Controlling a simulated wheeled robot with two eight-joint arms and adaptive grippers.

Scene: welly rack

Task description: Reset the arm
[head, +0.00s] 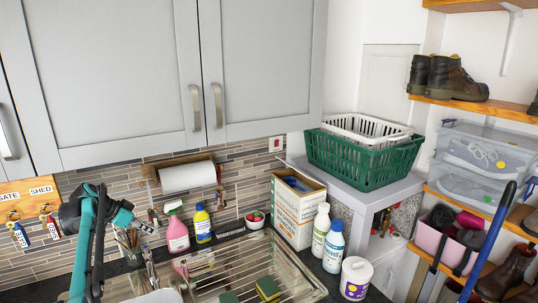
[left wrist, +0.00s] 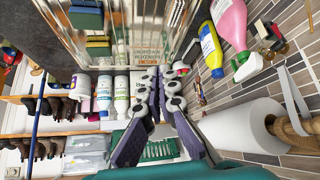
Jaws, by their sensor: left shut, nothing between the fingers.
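My left arm (head: 84,250) rises from the bottom left in the head view. Its wrist is bent over at the top, and the left gripper (head: 148,228) points right, in front of the tiled wall and above the counter. In the left wrist view the left gripper's two fingers (left wrist: 158,76) come close together at the tips. The gripper is shut with nothing between the fingers. Its contact with other things cannot be seen. My right arm and right gripper are not in view.
A paper towel roll (head: 188,177), pink spray bottle (head: 177,232) and yellow bottle (head: 202,224) are nearby. A wire drainer (head: 235,262) lies below. A cardboard box (head: 297,212), green basket (head: 362,163) and shoe shelves (head: 470,103) are right. Cabinets (head: 105,75) hang above.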

